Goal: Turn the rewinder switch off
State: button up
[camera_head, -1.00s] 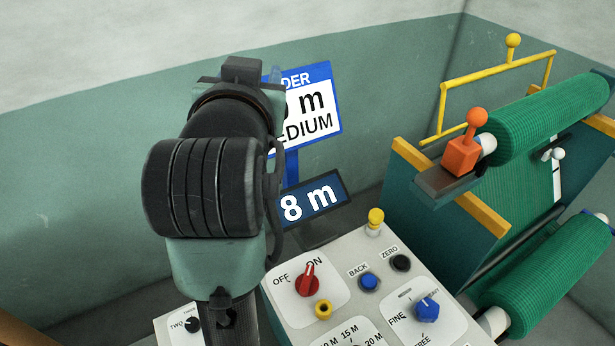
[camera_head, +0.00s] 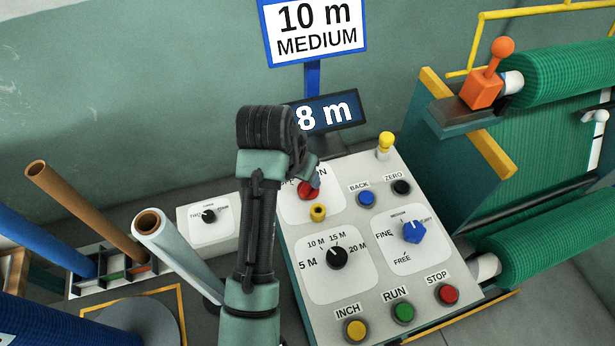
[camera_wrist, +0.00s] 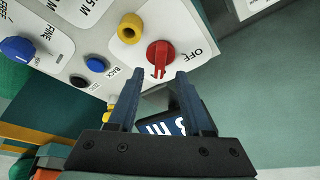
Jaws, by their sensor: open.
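The red rewinder switch (camera_head: 309,188) sits at the top left of the grey control panel (camera_head: 290,262), between the OFF and ON labels. In the head view my arm partly covers it and the OFF label. In the wrist view the switch (camera_wrist: 160,56) is in full sight just beyond my fingertips, with the OFF label beside it. My gripper (camera_wrist: 161,82) is open and empty, its two fingers either side of the switch's line and seemingly short of it. In the head view my gripper (camera_head: 312,172) is small and partly hidden by my wrist.
A yellow key-like knob (camera_head: 318,212) sits right below the switch. A blue BACK button (camera_head: 366,198), black ZERO button (camera_head: 401,187) and length dial (camera_head: 336,257) are close by. The 8 m display (camera_head: 325,113) stands behind the panel. Tubes (camera_head: 85,210) stand at left.

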aim_at(308, 186)
jog(key=shift+x, duration=2.4)
grip_shut()
